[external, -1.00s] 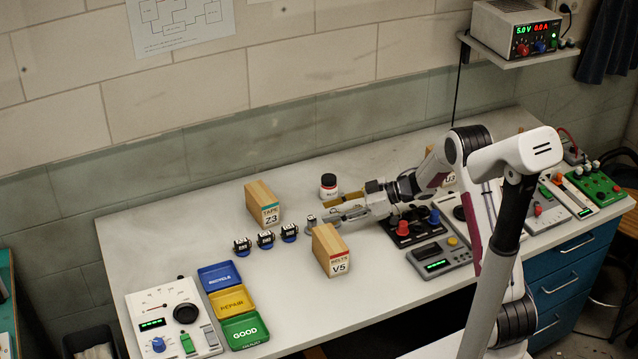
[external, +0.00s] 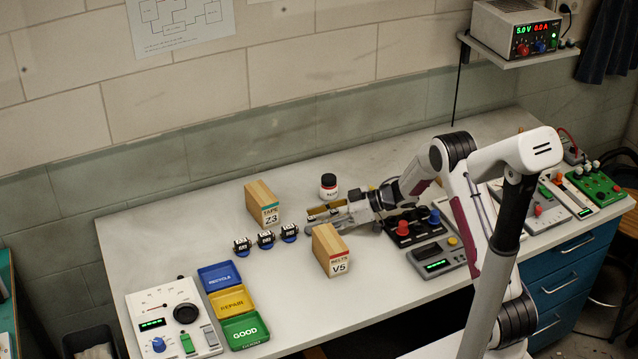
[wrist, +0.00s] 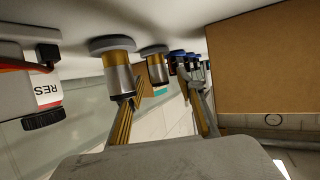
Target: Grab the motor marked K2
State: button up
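My gripper (external: 320,212) is low between the two wooden boxes. In the wrist view my gripper (wrist: 163,115) has its fingers apart with nothing held; the left finger overlaps the nearer silver motor, contact unclear.
The V5 box (external: 330,250) stands close in front of my gripper and fills the wrist view's right side (wrist: 265,60). The Z3 box (external: 262,205) stands behind left. A bottle (external: 328,187) is behind the gripper. Blue, yellow and green trays (external: 220,276) lie left.

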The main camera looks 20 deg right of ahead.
jog(key=shift+c, duration=0.5)
grip_shut()
jog(key=shift+r, duration=0.15)
notch_tip(320, 180, up, 10)
dwell(0.5)
dwell(0.5)
